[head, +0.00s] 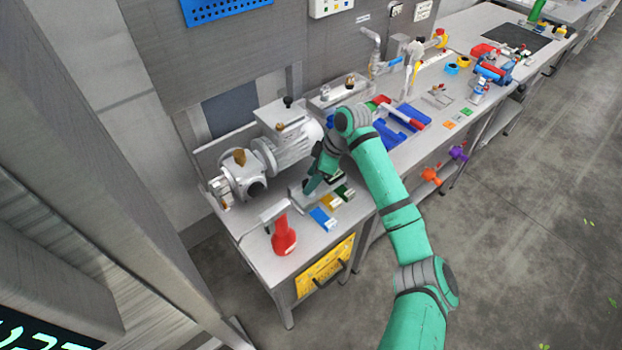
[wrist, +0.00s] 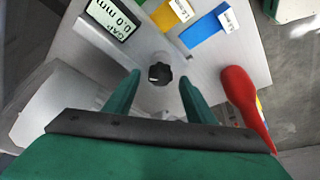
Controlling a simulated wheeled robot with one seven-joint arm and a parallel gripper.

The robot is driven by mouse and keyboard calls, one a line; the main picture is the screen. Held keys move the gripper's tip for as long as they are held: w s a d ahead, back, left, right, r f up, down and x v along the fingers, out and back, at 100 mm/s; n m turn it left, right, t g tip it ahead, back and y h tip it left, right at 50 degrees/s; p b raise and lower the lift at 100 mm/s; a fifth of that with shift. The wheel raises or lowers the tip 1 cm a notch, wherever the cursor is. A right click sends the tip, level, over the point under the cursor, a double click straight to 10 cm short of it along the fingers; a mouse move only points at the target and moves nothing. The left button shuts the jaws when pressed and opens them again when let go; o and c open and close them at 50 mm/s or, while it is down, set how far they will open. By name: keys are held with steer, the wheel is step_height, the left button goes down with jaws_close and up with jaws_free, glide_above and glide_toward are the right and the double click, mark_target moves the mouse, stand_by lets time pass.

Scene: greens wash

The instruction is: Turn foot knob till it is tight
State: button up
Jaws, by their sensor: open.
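The black foot knob (wrist: 159,73) shows in the wrist view on a grey metal part. It appears between the two green fingers of my gripper (wrist: 159,80), with a gap visible on each side. My gripper is open and is not closed on the knob. I cannot tell whether the fingertips are level with the knob or above it. In the head view my gripper (head: 311,186) points down over the near bench, in front of the grey motor and pump (head: 288,147). The knob cannot be made out there. A small display (wrist: 113,17) reads "GAP 0.0 mm".
A red bottle-shaped object (head: 284,238) stands near the bench's front edge; it also shows right of my fingers in the wrist view (wrist: 240,92). Blue (head: 322,218) and yellow (head: 330,201) tagged pieces lie beside my gripper. Blue trays (head: 405,128) stand further right.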

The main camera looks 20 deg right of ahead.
steer(key=shift+w+a+f, duration=0.1)
steer(key=shift+a+f, duration=0.05)
steer(key=shift+f, duration=0.2)
steer(key=shift+c, duration=0.3)
steer(key=c, duration=1)
steer(key=shift+n, duration=0.3)
steer(key=shift+w+n+g+y, duration=0.15)
steer(key=shift+n+g, duration=0.4)
steer(key=shift+n, duration=0.8)
steer(key=shift+n+g+y, duration=0.25)
steer(key=shift+n+g, duration=0.3)
steer(key=shift+n, duration=0.8)
steer(key=o, duration=1.1)
steer(key=shift+c, duration=0.2)
